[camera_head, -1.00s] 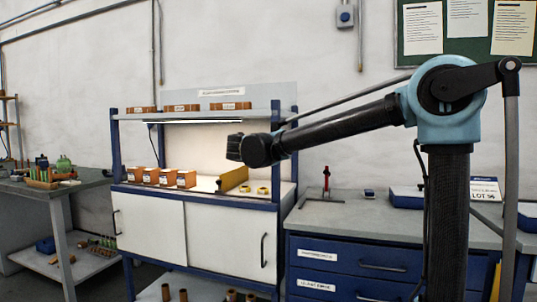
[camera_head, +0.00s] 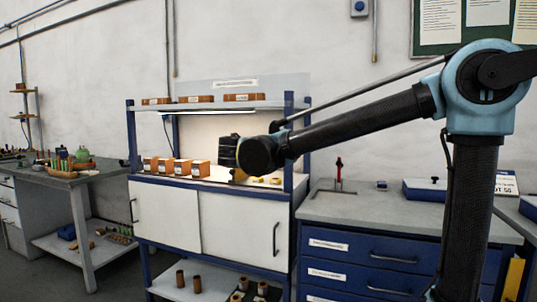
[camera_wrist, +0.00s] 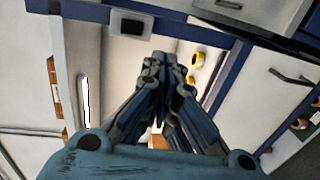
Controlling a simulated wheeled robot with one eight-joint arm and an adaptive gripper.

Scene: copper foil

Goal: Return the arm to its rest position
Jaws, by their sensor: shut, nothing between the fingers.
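My gripper (camera_head: 228,151) is at the end of my dark arm, which reaches left from a pale blue joint at the right of the head view. In that view it is small and dark, in front of the workbench with a shelf (camera_head: 208,107). In the wrist view my gripper (camera_wrist: 160,58) has its blue and grey fingers drawn together with nothing between them. It appears to hang free, touching nothing. The arm crosses in front of the right post of the bench and hides part of it.
Small labelled orange boxes (camera_head: 182,168) line the bench top, with yellow rolls (camera_head: 267,180) to their right. A blue drawer cabinet (camera_head: 365,252) stands at right, partly behind my arm. A table (camera_head: 85,177) with tools is at left. Bare floor shows between the table and bench.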

